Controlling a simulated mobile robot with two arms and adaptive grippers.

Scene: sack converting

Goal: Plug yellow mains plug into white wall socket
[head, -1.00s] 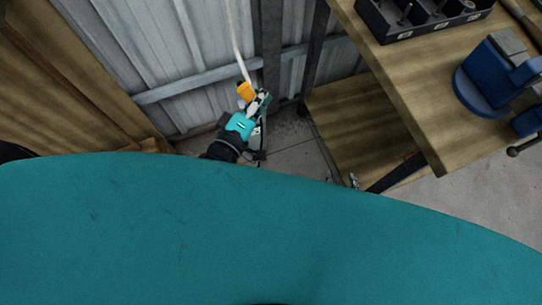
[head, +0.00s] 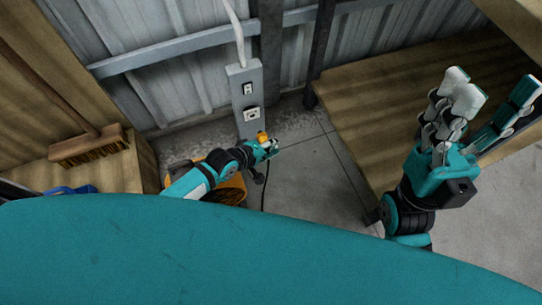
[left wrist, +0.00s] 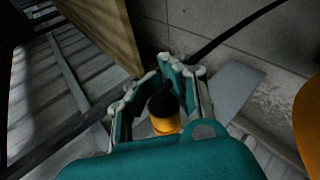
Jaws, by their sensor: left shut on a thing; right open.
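The white wall socket (head: 252,114) is on the lower part of a grey upright box (head: 245,96) by the metal wall in the head view. My left gripper (head: 270,148) is shut on the yellow mains plug (head: 262,137), just below and right of the socket. The plug looks apart from the socket. In the left wrist view, the fingers (left wrist: 162,90) close around both sides of the yellow plug (left wrist: 165,122); its pins cannot be made out. My right gripper (head: 492,98) is open and empty at the right, over the wooden bench.
A low wooden shelf (head: 400,105) lies right of the socket. An orange round object (head: 230,190) is under my left arm. A brush (head: 88,146) rests at the left. A dark cable (head: 264,190) hangs to the floor. Floor between (head: 305,165) is clear.

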